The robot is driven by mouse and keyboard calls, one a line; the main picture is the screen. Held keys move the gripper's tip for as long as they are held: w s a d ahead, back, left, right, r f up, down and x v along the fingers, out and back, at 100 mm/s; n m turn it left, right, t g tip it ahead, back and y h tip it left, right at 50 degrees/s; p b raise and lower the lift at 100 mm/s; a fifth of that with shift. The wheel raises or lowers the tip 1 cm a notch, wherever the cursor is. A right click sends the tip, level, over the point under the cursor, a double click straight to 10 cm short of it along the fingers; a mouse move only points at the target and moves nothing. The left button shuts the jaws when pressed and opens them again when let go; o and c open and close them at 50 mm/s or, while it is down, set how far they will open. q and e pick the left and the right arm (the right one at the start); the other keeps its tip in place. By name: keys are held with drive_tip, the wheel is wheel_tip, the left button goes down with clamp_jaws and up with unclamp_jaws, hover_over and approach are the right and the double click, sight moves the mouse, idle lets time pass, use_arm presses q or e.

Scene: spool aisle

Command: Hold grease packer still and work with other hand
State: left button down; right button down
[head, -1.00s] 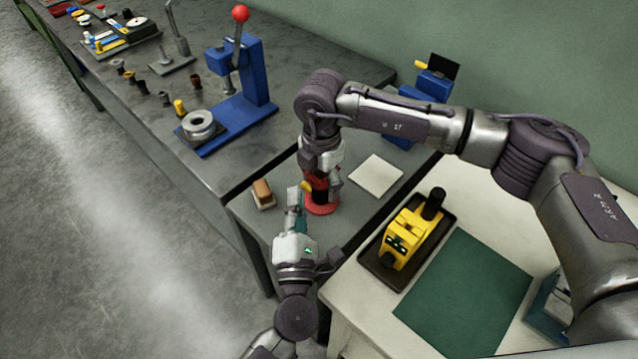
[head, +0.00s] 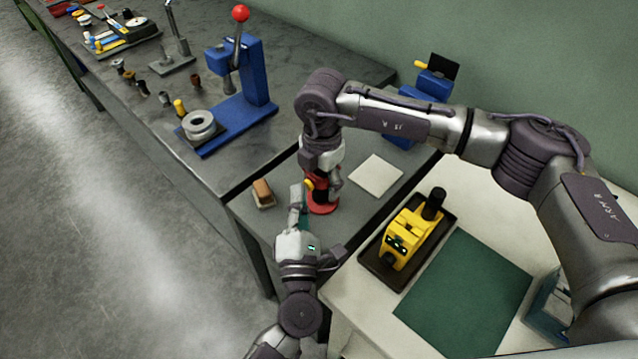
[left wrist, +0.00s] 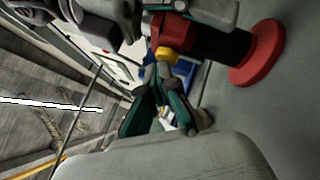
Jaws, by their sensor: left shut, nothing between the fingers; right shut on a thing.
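The grease packer (head: 323,208) stands on the grey bench, with a red round base, a dark body and a yellow knob (head: 309,185) on its side. In the left wrist view its red base (left wrist: 262,55) and yellow knob (left wrist: 167,54) show sideways. My right gripper (head: 322,180) comes down from above and is shut on the packer's upper part, hiding some of it. My left gripper (head: 298,195) is shut and empty beside the packer, its tips close to the yellow knob. In the left wrist view its teal-sided fingers (left wrist: 168,82) point at the knob; I cannot tell whether they touch.
A brown-topped block (head: 263,193) lies left of the packer and a pale square pad (head: 376,175) lies right. A yellow device (head: 410,235) sits on a dark tray near a green mat (head: 465,295). A blue press (head: 240,85) stands on the bench behind.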

use_arm(q)
drive_tip(key=shift+r, duration=0.1)
use_arm(e)
drive_tip(key=shift+s+a, duration=0.2)
drive_tip(key=shift+a, duration=0.05)
use_arm(q)
drive_tip(key=shift+s+a, duration=0.1)
drive_tip(key=shift+s, duration=0.1)
drive_tip(key=shift+s+a, duration=0.1)
use_arm(e)
drive_tip(key=shift+d, duration=0.1)
use_arm(q)
drive_tip(key=shift+s+a, duration=2.15)
drive_tip(key=shift+a, duration=0.05)
use_arm(e)
drive_tip(key=shift+w, duration=0.1)
drive_tip(key=shift+d, duration=0.1)
drive_tip(key=shift+c, duration=1.1)
unclamp_jaws()
